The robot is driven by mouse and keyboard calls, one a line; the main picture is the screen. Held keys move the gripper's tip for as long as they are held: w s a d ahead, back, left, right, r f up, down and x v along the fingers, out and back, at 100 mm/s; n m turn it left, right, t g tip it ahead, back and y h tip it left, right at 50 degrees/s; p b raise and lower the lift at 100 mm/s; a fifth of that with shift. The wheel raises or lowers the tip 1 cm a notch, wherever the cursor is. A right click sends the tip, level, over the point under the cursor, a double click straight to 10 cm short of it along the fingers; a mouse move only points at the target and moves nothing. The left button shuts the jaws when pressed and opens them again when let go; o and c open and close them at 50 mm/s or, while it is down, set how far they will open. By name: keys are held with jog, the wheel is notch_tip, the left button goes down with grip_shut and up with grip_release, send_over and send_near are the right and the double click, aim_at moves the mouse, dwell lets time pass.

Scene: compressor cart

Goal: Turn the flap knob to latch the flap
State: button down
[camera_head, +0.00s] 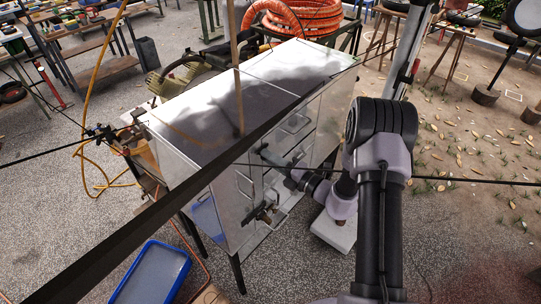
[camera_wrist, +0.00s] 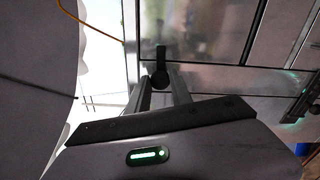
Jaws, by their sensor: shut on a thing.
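The cart (camera_head: 178,176) is a metal box on dark legs, with panels and handles on its front. The flap knob (camera_wrist: 161,60) is a small dark knob with an upright bar, on a shiny metal panel in the wrist view. My gripper (camera_wrist: 161,82) has its two fingers on the knob's lower part, closed on it. In the head view my arm bends down to the cart's front and my gripper (camera_head: 285,167) is at the panel. The knob is too small to make out there, and the latch behind the panel is hidden.
A second dark fitting (camera_head: 265,213) sits lower on the cart's front. A blue tray (camera_head: 152,272) lies on the ground at front left. An orange hose coil (camera_head: 300,16) is behind the cart. Dark cables cross the view. Leaf-strewn ground at right is mostly open.

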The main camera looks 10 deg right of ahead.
dwell(0.4)
jog(key=c, duration=1.1)
grip_release()
jog(key=shift+c, duration=0.2)
jog(key=v, duration=1.7)
jog(key=shift+s+d+p, duration=0.15)
jog(key=shift+p, duration=0.3)
